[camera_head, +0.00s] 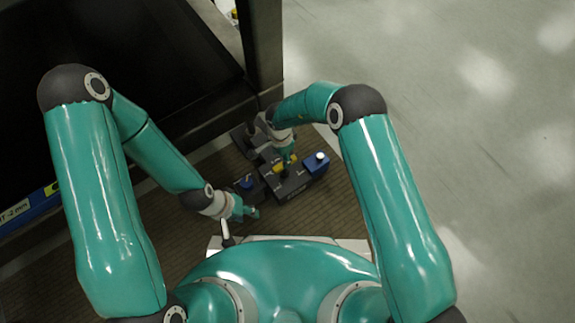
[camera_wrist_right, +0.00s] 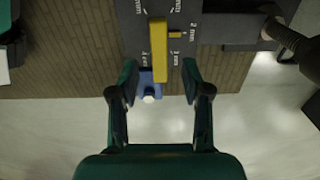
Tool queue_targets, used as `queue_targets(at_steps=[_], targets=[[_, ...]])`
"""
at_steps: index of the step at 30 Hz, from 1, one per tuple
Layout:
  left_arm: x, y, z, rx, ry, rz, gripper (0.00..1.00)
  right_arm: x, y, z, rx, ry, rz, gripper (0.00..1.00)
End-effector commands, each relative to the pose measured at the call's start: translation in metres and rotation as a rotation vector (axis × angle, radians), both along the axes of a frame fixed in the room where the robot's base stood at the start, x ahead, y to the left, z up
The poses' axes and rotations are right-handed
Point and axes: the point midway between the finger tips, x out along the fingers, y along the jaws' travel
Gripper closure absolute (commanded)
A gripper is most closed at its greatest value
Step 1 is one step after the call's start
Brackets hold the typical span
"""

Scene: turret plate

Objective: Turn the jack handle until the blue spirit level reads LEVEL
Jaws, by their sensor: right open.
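The blue spirit level (camera_head: 30,208) is cut off at the left edge of the head view; its visible text ends in "HT -2 mm". A dark block with white mm marks (camera_head: 292,185) stands right of centre. A yellow bar, apparently the jack handle, lies on it; in the right wrist view the bar (camera_wrist_right: 159,48) points lengthwise between my fingers. My right gripper (camera_wrist_right: 160,75) is open, with one finger on each side of the bar's near end; contact cannot be told. My left gripper (camera_head: 248,212) is low, left of the block; its fingers are too small to read.
A blue block with a white knob (camera_head: 317,163) sits at the right end of the dark block. Another small blue part (camera_head: 246,183) is near my left gripper. A large dark frame (camera_head: 262,45) stands behind. The grey floor (camera_head: 450,120) at right is clear.

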Motion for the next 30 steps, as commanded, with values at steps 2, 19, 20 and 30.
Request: queue_targets(at_steps=[2,19,20,30], targets=[[0.0,0.0,-0.012,0.0,0.0,0.0,0.6,0.0,-0.001,-0.022,-0.001,0.002,0.0,0.52],[0.0,0.0,-0.026,0.0,0.0,0.0,0.6,0.0,-0.001,-0.057,0.001,-0.001,-0.002,0.52],[0.0,0.0,-0.026,0.0,0.0,0.0,0.6,0.0,-0.001,-0.057,0.0,0.0,-0.002,0.52],[0.0,0.0,-0.026,0.0,0.0,0.0,0.6,0.0,-0.001,-0.057,0.0,0.0,-0.002,0.97]])
